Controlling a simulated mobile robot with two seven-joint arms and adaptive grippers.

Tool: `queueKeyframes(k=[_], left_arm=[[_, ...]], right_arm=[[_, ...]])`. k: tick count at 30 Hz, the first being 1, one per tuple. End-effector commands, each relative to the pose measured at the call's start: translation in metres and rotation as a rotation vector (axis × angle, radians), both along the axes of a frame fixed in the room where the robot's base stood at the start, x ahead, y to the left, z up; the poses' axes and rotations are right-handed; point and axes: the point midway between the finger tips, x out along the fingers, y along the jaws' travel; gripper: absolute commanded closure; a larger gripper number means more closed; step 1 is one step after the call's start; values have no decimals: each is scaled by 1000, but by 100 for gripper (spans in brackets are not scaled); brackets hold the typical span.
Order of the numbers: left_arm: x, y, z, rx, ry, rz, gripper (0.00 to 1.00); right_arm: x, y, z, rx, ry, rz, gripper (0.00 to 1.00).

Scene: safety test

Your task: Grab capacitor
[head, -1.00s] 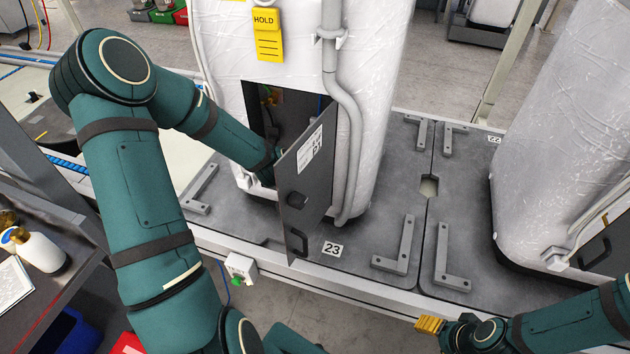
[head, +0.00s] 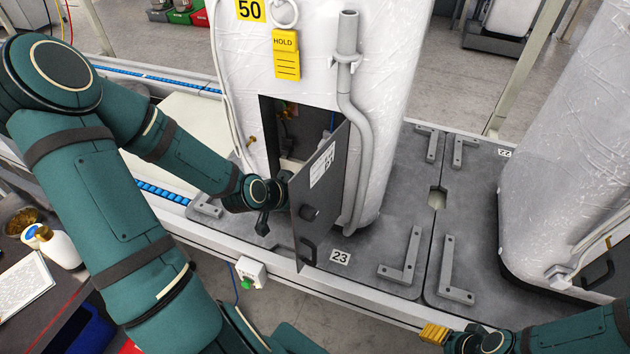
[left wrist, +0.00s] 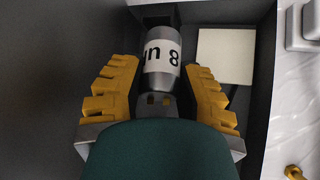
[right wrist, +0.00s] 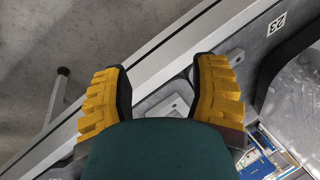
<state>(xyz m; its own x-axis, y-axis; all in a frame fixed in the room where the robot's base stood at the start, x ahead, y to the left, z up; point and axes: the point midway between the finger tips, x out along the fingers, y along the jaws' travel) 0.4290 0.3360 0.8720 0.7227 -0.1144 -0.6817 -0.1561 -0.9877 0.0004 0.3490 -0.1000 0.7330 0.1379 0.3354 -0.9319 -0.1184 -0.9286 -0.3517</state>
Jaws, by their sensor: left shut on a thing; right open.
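The capacitor (left wrist: 161,72), a silver cylinder with a white label, lies between the yellow fingers of my left gripper (left wrist: 159,66) in the left wrist view. The gripper is shut on it, inside or at the mouth of a dark compartment. In the head view my left wrist is at the opening of the cabinet (head: 285,125), and the open grey door (head: 318,195) hides the fingers and the capacitor. My right gripper (head: 433,333) is open and empty at the lower right; its spread yellow fingers also show in the right wrist view (right wrist: 160,66).
The white wrapped cabinet (head: 395,90) stands on a grey platform (head: 405,205) marked 23, with raised L-shaped brackets (head: 403,258). A second wrapped unit (head: 560,160) stands at the right. The ajar door stands close beside my left wrist. A side bench with a white bottle (head: 57,247) is at the left.

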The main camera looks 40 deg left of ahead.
Motion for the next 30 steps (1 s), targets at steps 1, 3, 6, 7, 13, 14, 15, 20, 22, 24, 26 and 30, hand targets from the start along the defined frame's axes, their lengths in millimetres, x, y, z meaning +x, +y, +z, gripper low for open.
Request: queueKeyframes(k=[1, 3, 6, 7, 13, 14, 15, 20, 22, 24, 26, 30], left_arm=[[-12, 2, 3, -2, 4, 3, 100], [-18, 3, 5, -4, 2, 3, 100], [-26, 4, 6, -5, 1, 2, 100], [-28, 4, 6, -5, 2, 1, 100], [-48, 8, 7, -5, 3, 3, 100], [-51, 8, 6, -5, 2, 3, 100], [-55, 9, 6, -4, 3, 1, 100], [-71, 11, 5, -3, 2, 3, 100], [-82, 13, 4, -3, 4, 3, 100], [-92, 14, 4, -4, 3, 4, 100], [-96, 14, 7, 5, 24, -4, 100], [-108, 17, 13, 19, 101, -4, 100]], right_arm=[[-1, 0, 7, 0, 2, 1, 40], [-1, 0, 17, 0, 3, 0, 40], [0, 0, 31, -1, 1, -3, 40], [0, 0, 35, -1, 1, -4, 40], [5, -1, 66, -2, -9, -14, 40], [6, -1, 71, -3, -12, -18, 40], [9, -2, 77, -5, -17, -21, 40], [15, -3, 95, -7, -33, -33, 40], [16, -3, 103, -8, -35, -35, 40], [18, -4, 110, -7, -39, -38, 40], [18, -4, 117, -6, -40, -39, 40], [17, -5, 134, -3, -40, -38, 40]])
